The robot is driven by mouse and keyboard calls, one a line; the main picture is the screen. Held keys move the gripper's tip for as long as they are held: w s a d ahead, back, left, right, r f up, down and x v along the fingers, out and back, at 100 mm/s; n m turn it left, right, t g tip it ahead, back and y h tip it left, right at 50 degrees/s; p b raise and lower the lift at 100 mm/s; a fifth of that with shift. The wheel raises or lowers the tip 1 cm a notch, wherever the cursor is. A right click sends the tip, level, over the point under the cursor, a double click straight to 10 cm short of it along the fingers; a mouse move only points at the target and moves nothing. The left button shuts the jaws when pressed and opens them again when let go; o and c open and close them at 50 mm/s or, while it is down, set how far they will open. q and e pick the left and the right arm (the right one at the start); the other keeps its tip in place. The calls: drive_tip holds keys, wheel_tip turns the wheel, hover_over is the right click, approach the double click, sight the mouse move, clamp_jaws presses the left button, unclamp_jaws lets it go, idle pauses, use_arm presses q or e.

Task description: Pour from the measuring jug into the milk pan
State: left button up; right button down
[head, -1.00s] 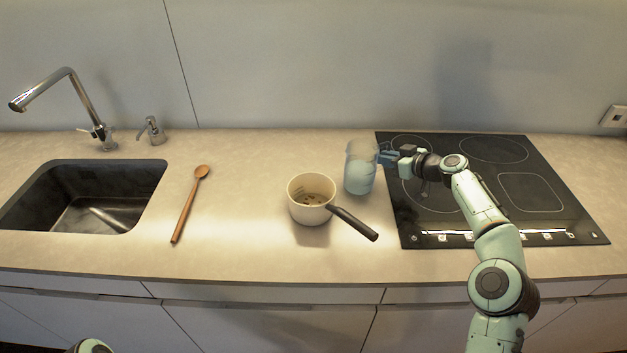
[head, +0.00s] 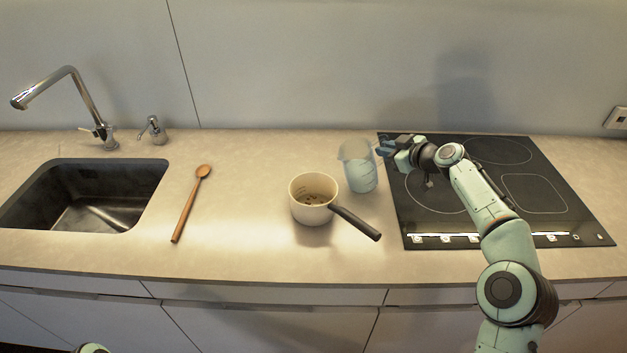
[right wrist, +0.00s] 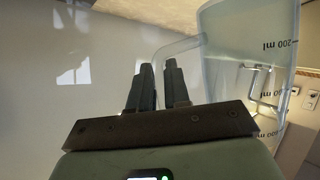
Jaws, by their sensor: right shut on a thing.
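The measuring jug (head: 359,172) is clear with bluish liquid in it, in the head view right of the pan; its markings show in the right wrist view (right wrist: 262,60). The milk pan (head: 311,213) is cream with a dark handle pointing front right. It stands upright on the counter with small dark specks or marks inside. My left gripper is out of view.
A black hob (head: 520,225) lies under my right arm. A wooden spoon (head: 189,205) lies on the counter (head: 245,235) left of the pan. A sink (head: 150,180) with a tap (head: 88,100) and a soap dispenser (head: 155,130) are at the left.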

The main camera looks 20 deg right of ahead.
sight(382, 138)
drive_tip(key=shift+a+r, duration=0.3)
drive_tip(key=shift+r, duration=0.2)
drive_tip(key=shift+s+a+r+n+h, duration=0.1)
drive_tip(key=shift+a+r+n+h, duration=0.2)
drive_tip(key=shift+r, duration=0.2)
drive_tip(key=shift+s+a+r+n+h, duration=0.1)
drive_tip(key=shift+a+r+n+h, duration=0.1)
drive_tip(key=shift+r+n, duration=0.25)
drive_tip(key=shift+s+a+r+n+h+p, duration=0.15)
drive_tip(key=shift+a+r+n+h+p, duration=0.25)
drive_tip(key=shift+a+r, duration=0.5)
drive_tip(key=shift+s+a+r+n+t+h+p, duration=0.15)
drive_tip(key=shift+a+r+n+p, duration=0.15)
drive_tip(key=shift+r, duration=0.25)
drive_tip(key=shift+w+a+r+n+t+h+p, duration=0.1)
drive_tip(key=shift+r+n+t+h+p, duration=0.1)
drive_tip(key=shift+r+p, duration=0.3)
drive_tip(key=shift+s+a+r+n+t+h+p, duration=0.15)
drive_tip(key=shift+a+r+n+p, duration=0.1)
drive_tip(key=shift+r, duration=0.4)
drive_tip(key=shift+f, duration=0.15)
drive_tip(key=shift+d+r, duration=0.1)
drive_tip(key=shift+r, duration=0.15)
drive_tip(key=shift+a+r+p, duration=0.15)
drive_tip(key=shift+a+p, duration=0.1)
drive_tip(key=shift+p, duration=0.05)
drive_tip(key=shift+d+r, duration=0.15)
drive_tip(key=shift+r, duration=0.1)
